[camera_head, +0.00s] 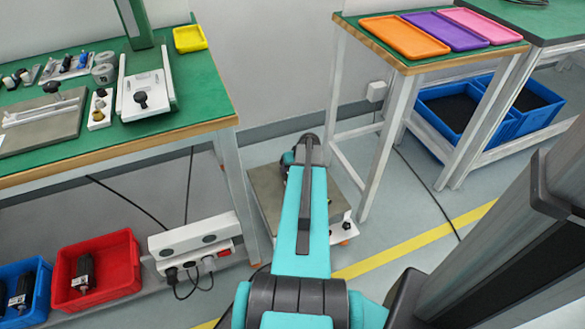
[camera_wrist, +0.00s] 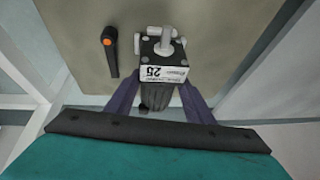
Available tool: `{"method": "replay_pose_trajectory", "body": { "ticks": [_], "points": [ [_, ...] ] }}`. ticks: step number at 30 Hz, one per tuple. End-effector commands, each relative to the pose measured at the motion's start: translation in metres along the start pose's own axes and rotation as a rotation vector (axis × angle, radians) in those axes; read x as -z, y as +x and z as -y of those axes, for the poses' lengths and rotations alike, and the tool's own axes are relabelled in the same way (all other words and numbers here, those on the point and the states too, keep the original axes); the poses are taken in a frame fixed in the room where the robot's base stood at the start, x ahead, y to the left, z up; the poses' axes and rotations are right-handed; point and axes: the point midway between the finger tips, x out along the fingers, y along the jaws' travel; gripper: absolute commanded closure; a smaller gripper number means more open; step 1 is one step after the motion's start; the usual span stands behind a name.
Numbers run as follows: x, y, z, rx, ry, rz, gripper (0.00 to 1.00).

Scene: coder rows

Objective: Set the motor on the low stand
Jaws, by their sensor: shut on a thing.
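My gripper (camera_wrist: 160,103) is shut on a motor (camera_wrist: 163,74) in the wrist view, with one finger on each side of it. The motor has a dark body, a white label marked 25 and a light grey shaft end pointing away from me. It is over the grey-beige top of the low stand (camera_wrist: 75,28); I cannot tell whether it touches. In the head view the low stand (camera_head: 266,190) is on the floor between the two tables. My arm covers part of it and hides the gripper and the motor there.
A dark lever with an orange end (camera_wrist: 109,58) is on the stand, left of the motor. A red bin (camera_head: 122,262) holds a dark motor, beside a blue bin (camera_head: 40,268). A tall table with coloured trays (camera_head: 405,37) stands close on the right.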

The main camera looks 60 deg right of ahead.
Motion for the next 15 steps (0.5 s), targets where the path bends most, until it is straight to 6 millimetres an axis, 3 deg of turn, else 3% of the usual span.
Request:
{"method": "replay_pose_trajectory", "body": {
  "ticks": [15],
  "points": [
    [-0.0018, 0.0062, -0.0014, -0.001, 0.001, -0.004, 0.77]
  ]
}}
